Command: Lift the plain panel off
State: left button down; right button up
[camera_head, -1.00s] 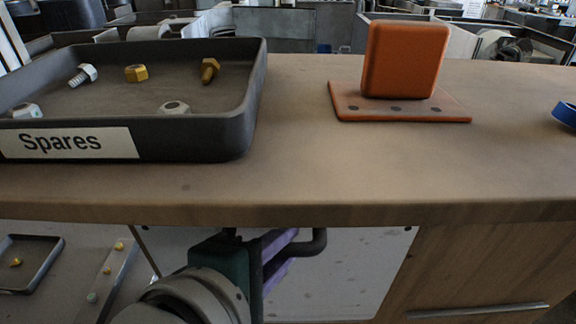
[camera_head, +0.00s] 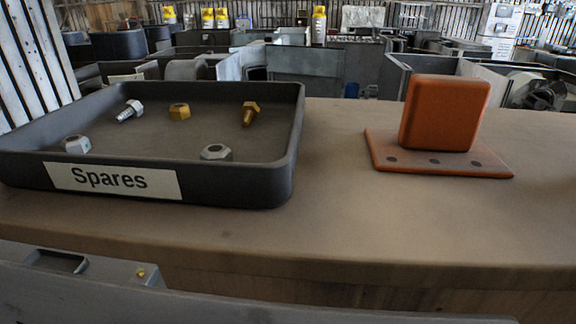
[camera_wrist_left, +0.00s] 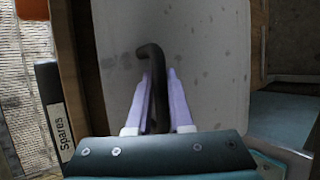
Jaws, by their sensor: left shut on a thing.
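The plain panel (camera_wrist_left: 205,50) is a pale grey, speckled sheet filling the middle of the left wrist view. A black bent handle (camera_wrist_left: 151,54) stands out from it. My left gripper (camera_wrist_left: 158,75) has its two purple fingers shut on this handle, one on each side. The gripper is out of the head view. A long grey edge (camera_head: 230,308) crosses the bottom of the head view in front of the bench; it may be the panel's edge, but I cannot tell for sure. My right gripper is not in view.
A dark tray labelled Spares (camera_head: 240,185) with several bolts and nuts stands on the wooden bench (camera_head: 330,235) at left. An orange block on a plate (camera_head: 440,115) stands at right. A grey part with a slot and small yellow bolt (camera_head: 110,268) shows at lower left.

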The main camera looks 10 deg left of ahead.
pick_arm(q)
jog(key=shift+s+r+p, duration=0.1)
jog(key=shift+s+p, duration=0.85)
jog(key=shift+s, duration=2)
